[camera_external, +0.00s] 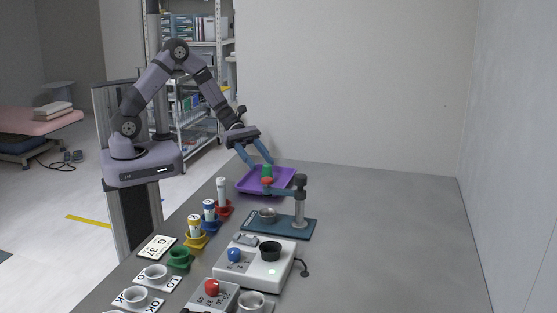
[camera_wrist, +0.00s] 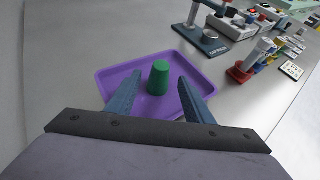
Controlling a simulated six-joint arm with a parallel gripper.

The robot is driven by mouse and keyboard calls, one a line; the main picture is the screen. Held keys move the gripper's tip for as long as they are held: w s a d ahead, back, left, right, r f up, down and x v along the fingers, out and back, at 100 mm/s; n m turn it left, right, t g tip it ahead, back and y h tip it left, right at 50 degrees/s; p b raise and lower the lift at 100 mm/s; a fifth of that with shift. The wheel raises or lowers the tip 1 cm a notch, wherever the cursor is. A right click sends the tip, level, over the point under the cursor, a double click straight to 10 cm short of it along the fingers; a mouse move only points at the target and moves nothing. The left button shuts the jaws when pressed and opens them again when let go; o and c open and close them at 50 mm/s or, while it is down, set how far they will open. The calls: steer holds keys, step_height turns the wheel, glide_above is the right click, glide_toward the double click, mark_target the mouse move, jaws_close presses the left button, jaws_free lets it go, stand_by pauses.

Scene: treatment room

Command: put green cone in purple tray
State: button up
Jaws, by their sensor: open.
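The purple tray (camera_external: 283,184) lies on the grey table, and it fills the middle of the wrist view (camera_wrist: 111,81). The green cone (camera_wrist: 158,78) stands upright, narrow end up, inside the tray near its middle. In the external view the cone (camera_external: 267,171) shows between my fingers, with a red part of the stand just in front of it. My gripper (camera_wrist: 157,92) is open, with one blue finger on each side of the cone and a visible gap to both. The fingertips are over the tray.
A dark teal stand with a post (camera_external: 300,205) is close in front of the tray. Red, blue and yellow holders with tubes (camera_external: 208,212) line the left edge. A white device (camera_external: 265,273) is nearer. The table's right side is clear.

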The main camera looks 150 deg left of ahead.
steer(key=v, duration=0.6)
steer(key=shift+s+r+b, duration=0.15)
steer(key=shift+s+b, duration=0.05)
steer(key=shift+b, duration=0.1)
